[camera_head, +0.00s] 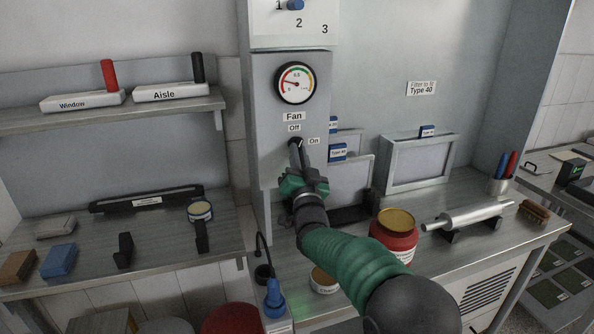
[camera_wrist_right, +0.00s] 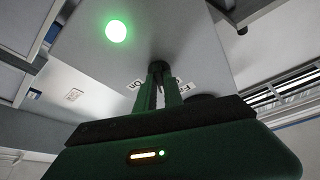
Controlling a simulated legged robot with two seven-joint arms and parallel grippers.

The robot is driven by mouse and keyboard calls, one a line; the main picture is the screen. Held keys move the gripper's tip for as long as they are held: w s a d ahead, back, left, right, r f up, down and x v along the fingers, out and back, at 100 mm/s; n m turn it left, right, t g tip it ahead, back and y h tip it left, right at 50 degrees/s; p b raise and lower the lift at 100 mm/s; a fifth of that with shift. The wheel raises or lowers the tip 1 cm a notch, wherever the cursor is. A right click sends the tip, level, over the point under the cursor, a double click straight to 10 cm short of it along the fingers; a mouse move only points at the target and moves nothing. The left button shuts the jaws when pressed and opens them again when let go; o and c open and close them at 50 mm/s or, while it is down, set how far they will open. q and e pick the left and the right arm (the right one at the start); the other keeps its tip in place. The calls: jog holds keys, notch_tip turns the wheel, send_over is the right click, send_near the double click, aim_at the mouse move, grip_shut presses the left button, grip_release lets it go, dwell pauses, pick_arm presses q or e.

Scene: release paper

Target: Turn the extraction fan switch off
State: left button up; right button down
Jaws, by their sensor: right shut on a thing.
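The fan switch (camera_head: 297,144) is a small dark lever on the grey column, below the "Fan" label (camera_head: 293,116). "Off" (camera_head: 294,128) is printed above it and "On" (camera_head: 314,141) to its right. My right gripper (camera_head: 298,158) reaches up to the switch, and its fingers are shut on it. In the right wrist view, the green fingers (camera_wrist_right: 160,88) close around the dark switch (camera_wrist_right: 157,67), with the labels partly hidden behind them. The fingers cover much of the lever, so I cannot tell exactly which way it points. My left gripper is not in view.
A round gauge (camera_head: 295,83) sits above the switch. A lit green lamp (camera_wrist_right: 116,31) shows on the panel in the right wrist view. A red jar (camera_head: 393,240) and a metal roller (camera_head: 468,215) stand on the right bench. Shelves with tools are at left.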

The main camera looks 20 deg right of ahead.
jog(key=shift+d+n+t+y+b, duration=0.15)
jog(key=shift+n+y+b, duration=0.85)
jog(key=shift+n, duration=0.8)
jog(key=shift+d+n+t+y+b, duration=0.15)
jog(key=shift+n+y+b, duration=0.55)
jog(key=shift+n+b, duration=0.8)
jog(key=shift+r+n+p, duration=0.1)
jog(key=shift+n+p, duration=0.2)
jog(key=shift+n, duration=0.3)
jog(key=c, duration=1.6)
grip_release()
jog(key=shift+c, duration=0.2)
jog(key=shift+o, duration=0.9)
jog(key=shift+w, duration=0.15)
jog(key=b+v, duration=0.2)
jog(key=v, duration=1.5)
jog(key=shift+d+f+b, duration=0.15)
jog(key=shift+f+b, duration=0.1)
jog(key=shift+b, duration=0.05)
jog(key=shift+w, duration=0.15)
